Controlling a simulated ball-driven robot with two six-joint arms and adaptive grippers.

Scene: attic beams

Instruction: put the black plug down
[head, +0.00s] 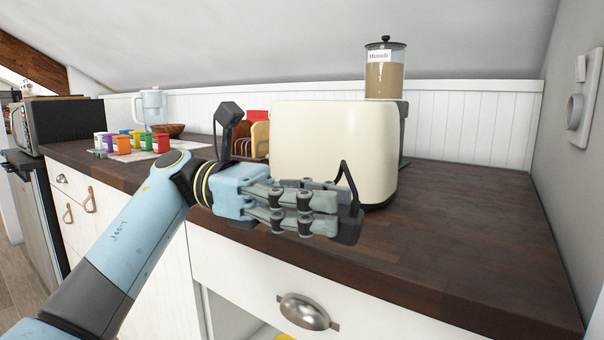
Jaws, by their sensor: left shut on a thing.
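My left gripper (318,212) reaches in from the left, above the front of the wooden worktop and in front of the cream toaster. Its fingers are shut on the black plug (347,228), a dark block showing at the fingertips. The fingers hide much of the plug. I cannot tell whether the plug touches the worktop. My right gripper is not in view.
The cream toaster (335,140) stands close behind the gripper. A muesli jar (384,75) stands behind it. Several coloured pots (133,141) and a water jug (152,106) are at the left. The worktop (460,245) is clear at the right. A wall socket (577,110) is on the right wall.

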